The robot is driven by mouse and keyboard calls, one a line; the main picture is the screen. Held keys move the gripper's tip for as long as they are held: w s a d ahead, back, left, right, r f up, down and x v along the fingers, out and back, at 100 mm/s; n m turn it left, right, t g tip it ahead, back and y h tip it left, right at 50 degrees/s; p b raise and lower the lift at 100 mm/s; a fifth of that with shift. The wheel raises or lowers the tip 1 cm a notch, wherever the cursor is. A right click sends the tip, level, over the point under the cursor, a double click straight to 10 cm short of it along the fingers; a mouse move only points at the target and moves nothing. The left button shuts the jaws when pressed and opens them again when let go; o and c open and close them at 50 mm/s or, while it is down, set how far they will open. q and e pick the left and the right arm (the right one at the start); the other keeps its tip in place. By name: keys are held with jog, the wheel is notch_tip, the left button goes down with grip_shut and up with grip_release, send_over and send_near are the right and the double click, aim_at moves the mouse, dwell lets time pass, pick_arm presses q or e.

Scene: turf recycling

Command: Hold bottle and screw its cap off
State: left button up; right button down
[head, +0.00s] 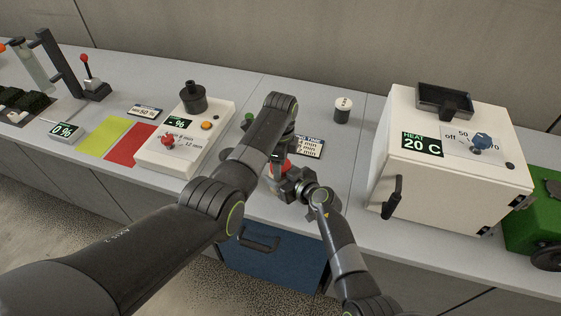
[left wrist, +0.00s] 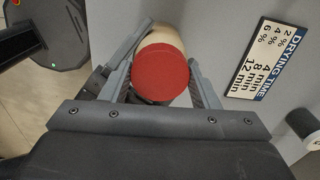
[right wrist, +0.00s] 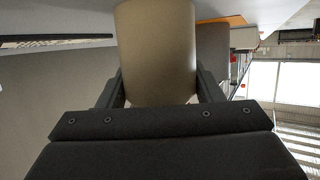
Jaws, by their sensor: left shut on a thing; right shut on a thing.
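The bottle (right wrist: 156,50) has a pale tan body, seen close up between the fingers of my right gripper (right wrist: 160,88), which is shut on it. Its round red cap (left wrist: 160,74) fills the space between the fingers of my left gripper (left wrist: 155,88), which is shut on it from above. The tan body shows just beyond the cap in the left wrist view. In the head view both grippers meet near the counter's front edge, and my left arm hides most of the bottle. I cannot tell whether the cap is still threaded on.
A drying-time sign (head: 308,146) lies just behind the grippers. A white heater box (head: 455,150) stands to the right, and a white device with a red knob (head: 185,140) to the left. The counter around the grippers is mostly clear.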

pick_arm(q)
jog(key=shift+n, duration=0.8)
jog(key=o, duration=1.1)
jog(key=shift+r, duration=0.15)
